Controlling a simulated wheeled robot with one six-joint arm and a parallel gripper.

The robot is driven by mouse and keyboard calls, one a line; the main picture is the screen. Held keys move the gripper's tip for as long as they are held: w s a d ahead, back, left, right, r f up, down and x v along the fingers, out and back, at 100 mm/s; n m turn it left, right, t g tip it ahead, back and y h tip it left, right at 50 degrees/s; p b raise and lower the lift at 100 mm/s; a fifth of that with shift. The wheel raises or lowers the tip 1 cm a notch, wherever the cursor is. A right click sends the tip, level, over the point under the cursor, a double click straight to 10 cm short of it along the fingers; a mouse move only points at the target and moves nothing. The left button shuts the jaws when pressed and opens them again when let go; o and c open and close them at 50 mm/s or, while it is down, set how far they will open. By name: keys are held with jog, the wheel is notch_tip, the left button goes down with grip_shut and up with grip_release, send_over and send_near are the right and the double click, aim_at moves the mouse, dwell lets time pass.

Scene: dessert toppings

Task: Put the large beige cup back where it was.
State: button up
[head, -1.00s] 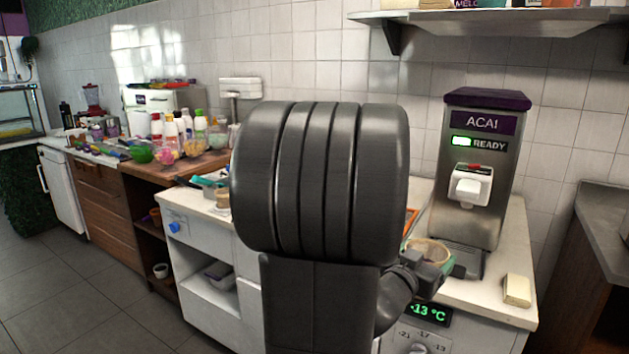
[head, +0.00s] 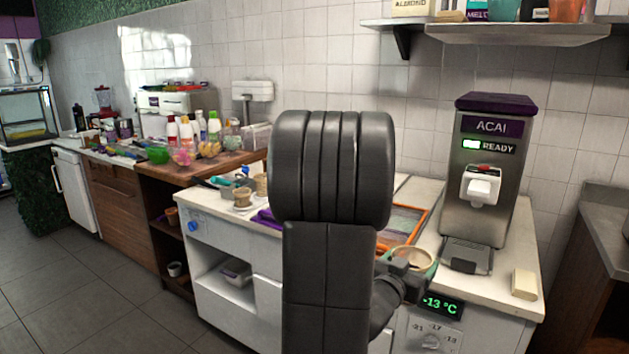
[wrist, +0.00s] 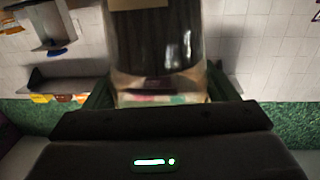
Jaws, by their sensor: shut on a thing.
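My gripper (head: 414,268) is at the right part of the white counter, low in front of the acai machine and to its left. It is shut on a round cup (head: 407,256) with a beige rim, partly hidden by my gripper and arm. The wrist view shows the held cup's glossy side (wrist: 155,75) between the green fingers; it is blurred, and its contents cannot be made out. My arm hides the middle of the counter.
The acai machine (head: 480,180) reads READY, with a drip tray (head: 466,256) at its foot. A beige block (head: 524,284) lies at the counter's right. An orange-edged tray (head: 405,222) lies behind my gripper. Bottles and bowls crowd the wooden counter (head: 220,160). A shelf (head: 510,32) hangs above.

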jog(key=w+a+f+n+t+y+p, duration=0.2)
jog(key=w+a+f+n+y+p, duration=0.1)
jog(key=w+a+f, duration=0.4)
jog(key=a+y+p, duration=0.1)
jog(key=a, duration=0.2)
jog(key=shift+w+a+f+n+t+y, duration=0.2)
jog(key=shift+a+f+n+t+y, duration=0.1)
jog(key=shift+a+n+t+y, duration=0.1)
jog(key=a+f+n+y+p, duration=0.1)
jog(key=a+f+y, duration=0.1)
jog(key=a, duration=0.1)
jog(key=a+f+n+y+p, duration=0.1)
jog(key=a+f+y, duration=0.1)
jog(key=a+f, duration=0.1)
jog(key=a+f+n+t+y+p, duration=0.1)
jog(key=a+f, duration=0.1)
jog(key=a, duration=0.2)
jog(key=shift+w+a+f+n+y, duration=0.2)
jog(key=shift+f+n+y, duration=0.1)
jog(key=shift+f+y, duration=0.1)
jog(key=s+f, duration=0.1)
jog(key=f, duration=0.1)
jog(key=s+f, duration=0.4)
jog(key=shift+a+f, duration=0.25)
jog(key=shift+f, duration=0.05)
